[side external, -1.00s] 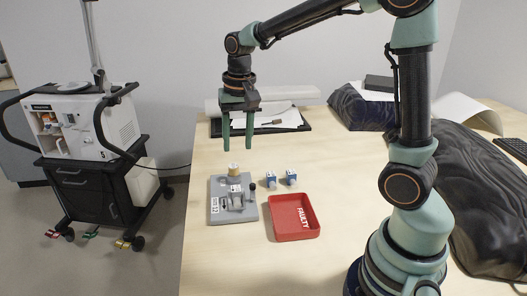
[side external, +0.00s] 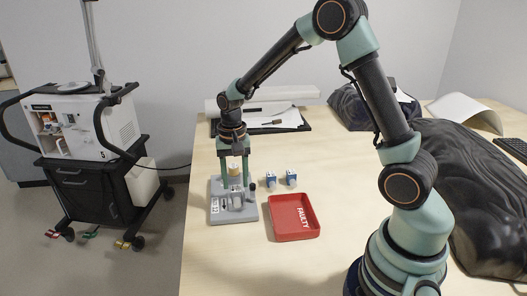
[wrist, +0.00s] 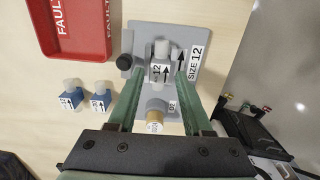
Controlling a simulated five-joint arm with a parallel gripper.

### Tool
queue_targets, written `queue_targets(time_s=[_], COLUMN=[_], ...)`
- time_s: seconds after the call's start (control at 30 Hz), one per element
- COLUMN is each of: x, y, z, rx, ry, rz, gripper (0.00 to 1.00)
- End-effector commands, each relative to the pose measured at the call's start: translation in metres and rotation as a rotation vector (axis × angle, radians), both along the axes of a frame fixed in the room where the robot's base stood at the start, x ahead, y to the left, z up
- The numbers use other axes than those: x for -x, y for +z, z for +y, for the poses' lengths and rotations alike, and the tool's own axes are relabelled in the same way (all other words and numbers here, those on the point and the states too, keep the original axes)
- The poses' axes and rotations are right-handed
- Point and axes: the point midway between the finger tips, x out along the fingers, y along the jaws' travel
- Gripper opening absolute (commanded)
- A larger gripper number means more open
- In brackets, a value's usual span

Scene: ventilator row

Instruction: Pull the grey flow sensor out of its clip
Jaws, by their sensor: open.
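The grey flow sensor (wrist: 161,50), with a label reading 12 and an arrow, sits in its clip on a grey base plate (wrist: 148,30) marked SIZE 12. In the side view the sensor (side external: 237,198) is partly behind the clip parts. My gripper (wrist: 160,76) is open and points down at the plate. Its fingers stand on either side of the sensor's labelled middle in the wrist view. In the side view my gripper (side external: 235,184) is low above the plate. I cannot tell whether the fingertips touch anything.
A tan-capped fitting (wrist: 155,127) stands on the plate between my fingers' bases. A black knob (wrist: 127,62) is at the plate's side. Two blue-and-white parts (side external: 270,180) (side external: 291,178) stand beside the plate. A red tray marked FAULTY (side external: 276,227) lies to the right.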

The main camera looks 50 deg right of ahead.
Motion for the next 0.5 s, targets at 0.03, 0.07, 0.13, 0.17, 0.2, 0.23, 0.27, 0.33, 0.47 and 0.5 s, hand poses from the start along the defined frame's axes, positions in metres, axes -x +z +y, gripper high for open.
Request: queue_targets(time_s=[0.03, 0.07, 0.13, 0.17, 0.2, 0.23, 0.27, 0.33, 0.47, 0.5], x=[0.001, 0.001, 0.000, 0.000, 0.000, 0.000, 0.000, 0.000, 0.000, 0.000], y=[-0.007, -0.010, -0.017, -0.019, -0.021, -0.022, -0.024, -0.025, -0.025, -0.025], z=[0.000, 0.000, 0.000, 0.000, 0.000, 0.000, 0.000, 0.000, 0.000, 0.000], rx=[-0.001, -0.001, 0.000, 0.000, 0.000, 0.000, 0.000, 0.000, 0.000, 0.000], ry=[0.000, 0.000, 0.000, 0.000, 0.000, 0.000, 0.000, 0.000, 0.000, 0.000], rz=[0.004, 0.004, 0.003, 0.003, 0.001, 0.001, 0.001, 0.000, 0.000, 0.000], gripper=[0.50, 0.50, 0.50, 0.50, 0.50, 0.50, 0.50, 0.50, 0.50, 0.50])
